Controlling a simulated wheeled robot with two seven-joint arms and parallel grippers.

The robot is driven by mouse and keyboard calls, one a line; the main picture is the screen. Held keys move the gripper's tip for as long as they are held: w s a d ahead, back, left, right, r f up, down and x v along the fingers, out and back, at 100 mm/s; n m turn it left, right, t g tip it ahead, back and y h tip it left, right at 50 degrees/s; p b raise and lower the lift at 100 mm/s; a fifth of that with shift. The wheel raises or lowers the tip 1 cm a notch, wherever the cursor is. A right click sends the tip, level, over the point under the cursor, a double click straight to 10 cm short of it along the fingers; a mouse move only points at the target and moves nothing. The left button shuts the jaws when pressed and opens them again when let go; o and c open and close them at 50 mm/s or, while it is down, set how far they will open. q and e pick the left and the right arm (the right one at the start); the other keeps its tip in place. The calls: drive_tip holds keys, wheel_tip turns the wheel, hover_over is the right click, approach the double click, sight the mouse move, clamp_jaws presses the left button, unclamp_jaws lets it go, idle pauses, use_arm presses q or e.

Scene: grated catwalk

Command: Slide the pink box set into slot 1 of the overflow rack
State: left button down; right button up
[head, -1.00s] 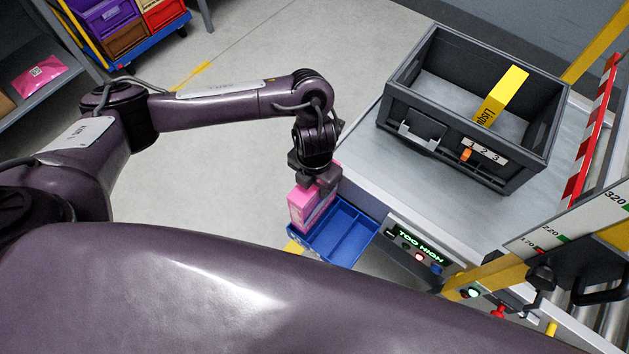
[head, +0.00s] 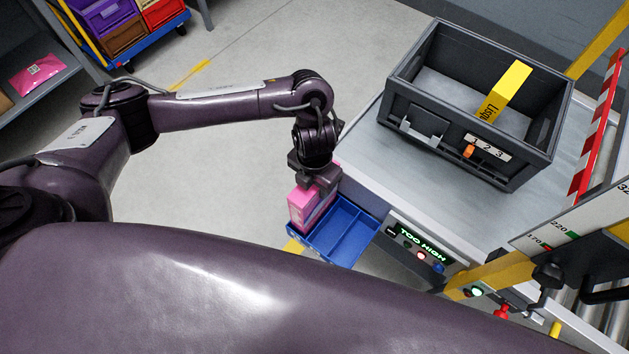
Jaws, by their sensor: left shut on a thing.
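The pink box set (head: 304,207) is upright at the left end of a blue divided rack (head: 347,232). My left gripper (head: 316,183) is shut on the top of the pink box set from above. The box set's lower part is hidden behind the rack's near wall, so it appears to stand in the leftmost compartment. I cannot tell whether it touches the bottom. The compartments to its right look empty. Slot numbers on the rack are too small to read. My right gripper is not in view.
A grey crate (head: 402,137) holding a yellow book (head: 507,88) stands on the metal table (head: 367,172) at right. A panel (head: 423,245) reads "TOO HIGH". A red-white post (head: 590,135) and yellow frame stand at far right.

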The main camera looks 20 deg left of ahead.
use_arm(q)
wheel_tip(320, 180, down, 6)
drive_tip(key=b, duration=0.5)
idle(0.9)
drive_tip(key=shift+c, duration=1.8)
unclamp_jaws()
drive_tip(key=shift+f, duration=0.1)
drive_tip(key=shift+r+p, duration=3.45)
drive_tip(key=shift+r, duration=0.65)
drive_tip(key=shift+f, duration=0.1)
